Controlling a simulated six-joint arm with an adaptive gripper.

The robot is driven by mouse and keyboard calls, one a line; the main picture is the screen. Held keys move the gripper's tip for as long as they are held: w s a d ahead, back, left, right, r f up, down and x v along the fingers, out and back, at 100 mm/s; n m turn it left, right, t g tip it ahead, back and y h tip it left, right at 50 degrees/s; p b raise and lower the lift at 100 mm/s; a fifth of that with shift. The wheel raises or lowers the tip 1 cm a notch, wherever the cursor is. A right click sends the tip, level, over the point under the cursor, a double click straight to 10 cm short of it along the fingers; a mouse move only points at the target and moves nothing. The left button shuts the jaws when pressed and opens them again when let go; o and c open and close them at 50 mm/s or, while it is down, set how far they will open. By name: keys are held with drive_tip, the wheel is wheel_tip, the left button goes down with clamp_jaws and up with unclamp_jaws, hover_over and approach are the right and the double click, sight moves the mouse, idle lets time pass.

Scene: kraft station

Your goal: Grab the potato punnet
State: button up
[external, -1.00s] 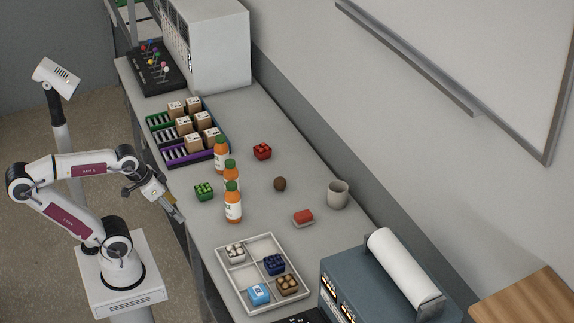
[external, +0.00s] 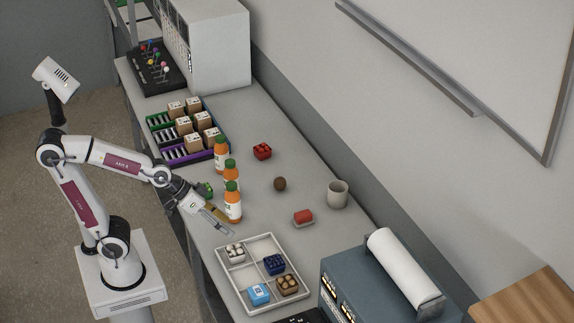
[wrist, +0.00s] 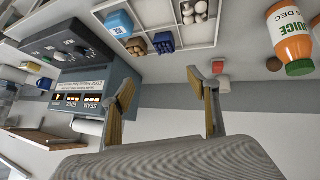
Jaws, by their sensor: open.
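The potato punnet (external: 288,285), a brown punnet with tan round tops, sits in the near right compartment of the white divided tray (external: 246,300). It also shows in the wrist view (wrist: 137,47), between the blue carton and the dark blue punnet. My gripper (external: 222,222) is beside the orange juice bottles, above the table's left part and short of the tray's far edge. In the wrist view my gripper (wrist: 168,90) has its fingers apart with nothing between them; the tray lies beyond them at the top.
The tray also holds a white punnet (external: 235,253), a dark blue punnet (external: 274,265) and a light blue carton (external: 259,294). Juice bottles (external: 233,204) stand close to my gripper.

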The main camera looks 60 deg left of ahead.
drive_tip(key=w+d+f+n+t, duration=0.1)
drive_tip(key=w+d+f, duration=0.1)
drive_tip(key=w+d, duration=0.25)
drive_tip(key=w+d+f+t, duration=0.1)
drive_tip(key=w+d+f, duration=0.2)
drive_tip(key=d, duration=0.3)
drive_tip(key=t+y, duration=0.3)
approach(287, 279)
drive_tip(key=w, duration=0.2)
drive_tip(key=shift+w+d+f+n, duration=0.25)
drive_tip(key=shift+d+f+n, duration=0.05)
drive_tip(key=shift+d, duration=0.1)
drive_tip(key=shift+s+a+f+t+y, duration=0.15)
drive_tip(key=shift+s+f+t+y, duration=0.3)
drive_tip(key=shift+t+y, duration=0.05)
drive_tip(key=shift+w, duration=0.1)
drive_tip(key=shift+x, duration=1.25)
drive_tip(key=shift+f, duration=0.1)
